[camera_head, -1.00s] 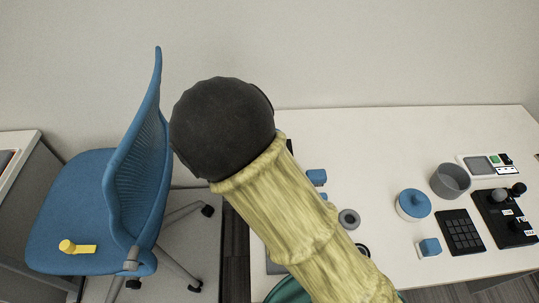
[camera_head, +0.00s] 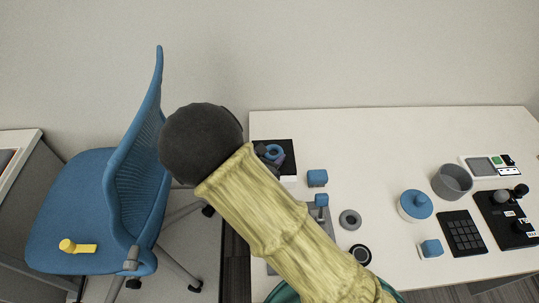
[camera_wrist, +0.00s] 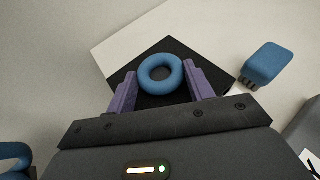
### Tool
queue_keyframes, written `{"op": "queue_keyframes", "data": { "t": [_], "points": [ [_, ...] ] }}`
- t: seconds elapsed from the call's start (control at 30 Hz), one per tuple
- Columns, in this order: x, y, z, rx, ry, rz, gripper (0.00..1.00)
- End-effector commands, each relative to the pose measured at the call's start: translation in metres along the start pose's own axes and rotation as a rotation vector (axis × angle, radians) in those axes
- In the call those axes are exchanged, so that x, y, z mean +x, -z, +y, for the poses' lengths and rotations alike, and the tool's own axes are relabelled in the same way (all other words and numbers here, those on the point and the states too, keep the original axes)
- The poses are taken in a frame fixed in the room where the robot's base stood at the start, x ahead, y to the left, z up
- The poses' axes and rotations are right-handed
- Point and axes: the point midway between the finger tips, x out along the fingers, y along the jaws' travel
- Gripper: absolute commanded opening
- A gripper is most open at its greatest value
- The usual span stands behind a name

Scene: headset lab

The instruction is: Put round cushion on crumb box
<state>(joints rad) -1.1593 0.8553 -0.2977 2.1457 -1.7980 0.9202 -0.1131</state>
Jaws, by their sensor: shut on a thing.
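The round cushion is a blue ring (camera_wrist: 161,74), held between the two purple fingers of my gripper (camera_wrist: 160,69). It also shows in the head view (camera_head: 273,152), just right of my dark wrist. Under it is a square black-topped surface (camera_wrist: 212,62), probably the crumb box, seen in the head view as a black top (camera_head: 286,144) with a pale front edge at the table's left back corner. The ring appears over this black top. I cannot tell whether it touches it.
A blue block (camera_head: 317,178) stands close to the right of the black top. Grey ring (camera_head: 349,219), blue lidded pot (camera_head: 415,205), grey cup (camera_head: 452,182) and black keypad (camera_head: 463,232) lie farther right. A blue chair (camera_head: 135,180) stands left of the table (camera_head: 380,135).

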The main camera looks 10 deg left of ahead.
Motion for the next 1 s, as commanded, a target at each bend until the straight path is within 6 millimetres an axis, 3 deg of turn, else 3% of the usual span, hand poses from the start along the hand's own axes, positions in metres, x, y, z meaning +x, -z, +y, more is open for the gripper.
{"op": "queue_keyframes", "data": {
  "t": [0.23,0.27,0.33,0.37,0.73,1.0],
  "points": [
    [0.001,0.003,0.000,0.000,0.000,0.000,0.30],
    [0.001,0.002,0.000,0.000,0.000,0.000,0.58],
    [0.001,0.002,0.000,0.000,0.000,0.000,0.72],
    [0.001,0.002,0.000,0.000,0.000,0.000,0.74],
    [-0.001,-0.002,0.000,0.000,0.000,0.000,0.74],
    [-0.040,-0.001,0.001,0.000,-0.004,0.001,0.74]
  ]
}}
